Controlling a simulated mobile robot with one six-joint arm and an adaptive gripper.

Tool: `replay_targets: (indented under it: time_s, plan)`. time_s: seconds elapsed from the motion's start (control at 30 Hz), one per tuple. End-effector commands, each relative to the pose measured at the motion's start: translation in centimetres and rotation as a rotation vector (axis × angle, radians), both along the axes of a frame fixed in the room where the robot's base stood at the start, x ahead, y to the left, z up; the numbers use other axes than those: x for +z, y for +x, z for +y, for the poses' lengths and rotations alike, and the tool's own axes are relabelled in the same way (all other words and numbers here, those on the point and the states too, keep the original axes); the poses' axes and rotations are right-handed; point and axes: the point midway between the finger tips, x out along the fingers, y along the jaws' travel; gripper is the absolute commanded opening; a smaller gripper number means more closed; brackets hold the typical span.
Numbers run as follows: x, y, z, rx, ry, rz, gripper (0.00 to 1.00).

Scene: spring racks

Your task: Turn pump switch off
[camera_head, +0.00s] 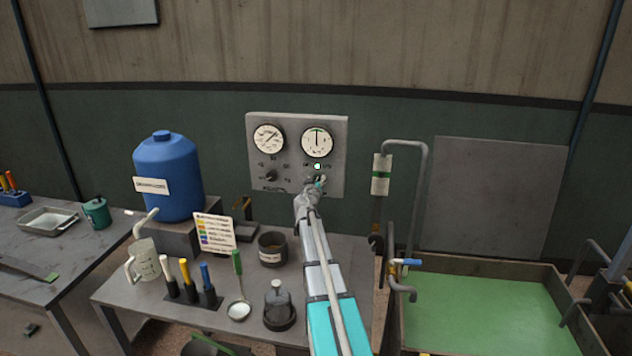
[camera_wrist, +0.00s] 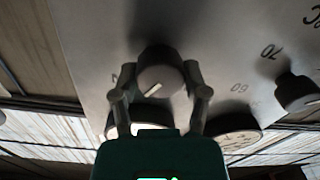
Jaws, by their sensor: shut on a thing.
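A grey control panel (camera_head: 292,128) on the back wall carries two round dials and two dark knobs. The right knob is the one at my gripper (camera_head: 317,184), which mostly hides it in the head view. In the wrist view the round dark switch knob (camera_wrist: 158,82) has a pale pointer line, slanted. My gripper (camera_wrist: 162,68) has one finger on each side of this knob and is shut on it. The left knob (camera_head: 271,176) stands free; it also shows at the right of the wrist view (camera_wrist: 297,92). Lettering by the held knob is not readable.
A small bright light (camera_head: 317,166) sits above the held knob. The bench (camera_head: 245,330) below holds a blue tank (camera_head: 167,180), a jug (camera_head: 143,262), coloured-handled tools and a dark pot (camera_head: 272,249). A bent pipe (camera_head: 418,190) and a green-floored basin (camera_head: 490,315) stand at the right.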

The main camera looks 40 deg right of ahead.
Motion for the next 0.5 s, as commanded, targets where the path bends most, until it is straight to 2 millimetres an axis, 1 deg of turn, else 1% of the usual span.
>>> replay_targets:
  time_s: [0.27,0.5]
  plan:
    - [0.01,0.11,0.06,0.002,-0.047,0.053,0.11]
    - [0.01,0.16,0.11,0.003,-0.147,0.165,0.11]
